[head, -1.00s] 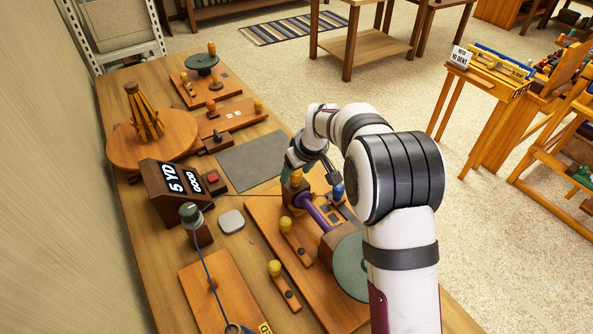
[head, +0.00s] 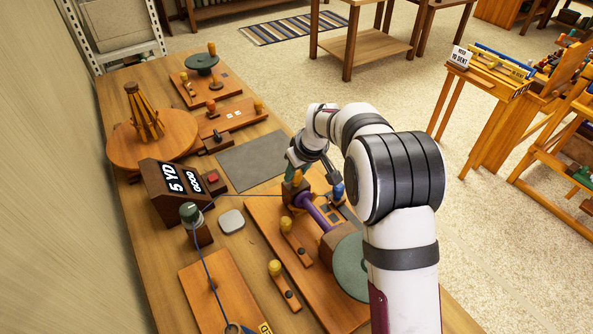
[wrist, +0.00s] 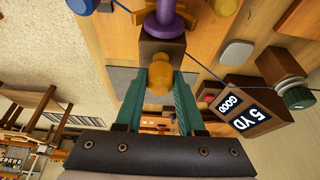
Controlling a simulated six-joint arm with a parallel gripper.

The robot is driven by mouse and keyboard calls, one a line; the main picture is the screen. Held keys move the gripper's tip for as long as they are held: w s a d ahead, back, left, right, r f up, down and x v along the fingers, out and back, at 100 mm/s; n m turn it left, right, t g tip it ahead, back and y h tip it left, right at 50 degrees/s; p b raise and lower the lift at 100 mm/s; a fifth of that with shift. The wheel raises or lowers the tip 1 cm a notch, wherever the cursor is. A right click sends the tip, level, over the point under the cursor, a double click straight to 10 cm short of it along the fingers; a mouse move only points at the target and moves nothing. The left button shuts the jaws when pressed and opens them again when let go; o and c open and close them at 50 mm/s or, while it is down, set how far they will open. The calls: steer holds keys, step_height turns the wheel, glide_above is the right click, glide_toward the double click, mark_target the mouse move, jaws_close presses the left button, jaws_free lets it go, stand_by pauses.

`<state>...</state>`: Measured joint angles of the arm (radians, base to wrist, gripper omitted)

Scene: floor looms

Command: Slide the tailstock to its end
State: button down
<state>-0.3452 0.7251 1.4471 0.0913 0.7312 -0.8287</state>
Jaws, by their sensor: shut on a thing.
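The tailstock is a dark wooden block (head: 291,196) with a yellow knob (wrist: 160,76). It stands at the far end of the purple bobbin (head: 317,213) on the winder's wooden board (head: 275,234). In the wrist view, the block (wrist: 160,49) is just beyond the knob, with the purple bobbin (wrist: 165,20) behind it. My gripper (wrist: 158,92) has its teal fingers on both sides of the knob and is shut on it. In the head view, my gripper (head: 293,171) is partly hidden by my wrist. I cannot tell whether the block touches the bobbin.
A green wheel (head: 352,267) is at the bobbin's near end, partly behind my arm. A blue knob (head: 338,191) stands close on the right. The yardage display (head: 172,190) is at left. A grey mat (head: 252,160) lies beyond, clear.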

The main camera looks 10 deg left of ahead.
stand_by(0.7)
steer(key=shift+w+a, duration=1.4)
steer(key=shift+r, duration=0.1)
steer(key=c, duration=0.5)
jaws_free()
step_height(320, 180, up, 14)
steer(key=r, duration=0.1)
glide_above(301, 189)
steer(key=shift+s+f, duration=0.1)
steer(key=shift+f, duration=0.15)
